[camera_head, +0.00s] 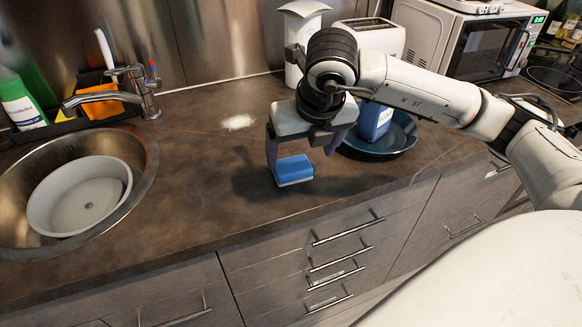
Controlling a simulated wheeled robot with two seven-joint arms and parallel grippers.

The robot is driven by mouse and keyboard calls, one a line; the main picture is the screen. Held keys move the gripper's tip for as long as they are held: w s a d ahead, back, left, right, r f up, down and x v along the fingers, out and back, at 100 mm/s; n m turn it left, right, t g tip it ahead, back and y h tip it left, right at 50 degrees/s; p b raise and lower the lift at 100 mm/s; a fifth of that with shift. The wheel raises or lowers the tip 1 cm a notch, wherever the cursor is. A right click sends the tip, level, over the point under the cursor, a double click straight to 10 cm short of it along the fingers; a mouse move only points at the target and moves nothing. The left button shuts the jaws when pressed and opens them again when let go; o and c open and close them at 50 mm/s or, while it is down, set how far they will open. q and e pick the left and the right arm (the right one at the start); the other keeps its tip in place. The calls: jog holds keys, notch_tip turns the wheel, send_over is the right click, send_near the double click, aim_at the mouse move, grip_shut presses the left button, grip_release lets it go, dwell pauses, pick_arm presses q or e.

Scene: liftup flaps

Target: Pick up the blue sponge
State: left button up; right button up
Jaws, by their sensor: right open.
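The blue sponge (293,168) with a pale underside lies on the dark countertop (205,205), left of the blue plate. My right gripper (304,160) points down over the sponge, its two purple fingers apart. One finger is near the sponge's left end and the other is to the right of it, with a gap. I cannot tell exactly how high the fingertips are above the counter. My left gripper does not show.
A dark blue plate (402,139) with a blue-and-white package (375,122) stands just right of the gripper. A sink (143,165) holding a white bowl (75,200) is at the left, with a tap (105,97). A toaster (378,38) and microwave (470,45) stand behind.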

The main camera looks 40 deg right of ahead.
aim_at(293, 166)
jog(key=x, duration=0.4)
jog(key=p+x, duration=0.1)
jog(key=x, duration=0.1)
jog(key=shift+w+a+f, duration=0.3)
jog(key=shift+c, duration=0.2)
jog(key=c, duration=1.1)
